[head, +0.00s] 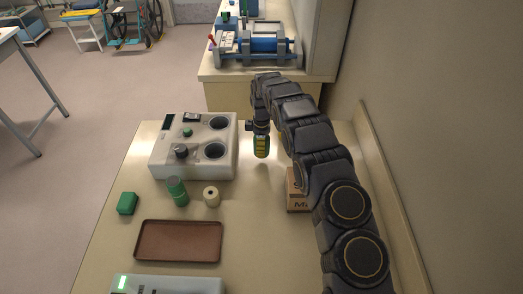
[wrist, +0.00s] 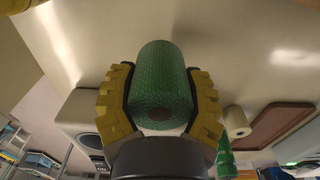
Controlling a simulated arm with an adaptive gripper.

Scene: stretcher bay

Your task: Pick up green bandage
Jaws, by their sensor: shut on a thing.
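The green bandage (wrist: 162,85) is a textured green roll with a small dark hole in its near end. It fills the middle of the wrist view. The two yellow padded fingers of my gripper (wrist: 160,97) press on it from both sides. In the head view my gripper (head: 262,147) points down over the table, right of the grey device, and its fingers mostly hide the bandage. The roll looks clear of the table in the head view, though the gap is hard to judge.
Left of my gripper are a grey device (head: 166,152) with round wells, a green cylinder (head: 177,191), a cream roll (head: 211,196) and a green block (head: 128,203). A brown tray (head: 178,224) lies in front. A cardboard box (head: 297,196) stands beside my arm.

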